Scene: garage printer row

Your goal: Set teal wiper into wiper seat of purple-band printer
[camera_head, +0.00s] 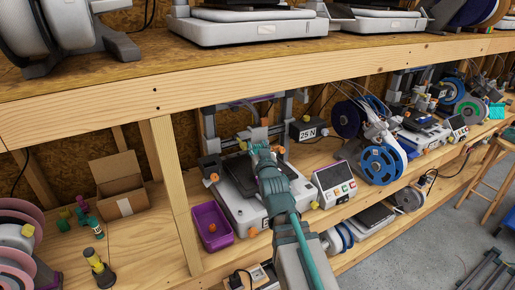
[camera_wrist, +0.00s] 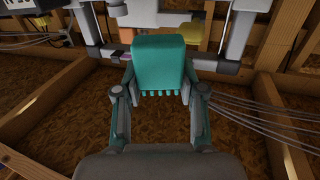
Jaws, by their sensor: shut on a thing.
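The teal wiper (camera_wrist: 158,66) is a block with a toothed lower edge, held between the two fingers of my gripper (camera_wrist: 160,88) in the wrist view. In the head view my gripper (camera_head: 261,150) is over the middle shelf printer (camera_head: 243,203), above the back part of its dark bed and near its print head. The wiper cannot be told clearly from my gripper there. A bit of purple (camera_head: 262,99) shows at the top of this printer's frame. In the wrist view, pale printer parts lie beyond the wiper. I cannot make out the wiper seat in either view.
A purple bin (camera_head: 212,226) stands left of the printer and a control panel (camera_head: 335,184) stands right of it. A blue spool (camera_head: 381,164) is further right. An open cardboard box (camera_head: 119,187) is at left. The upper shelf beam (camera_head: 150,100) runs overhead.

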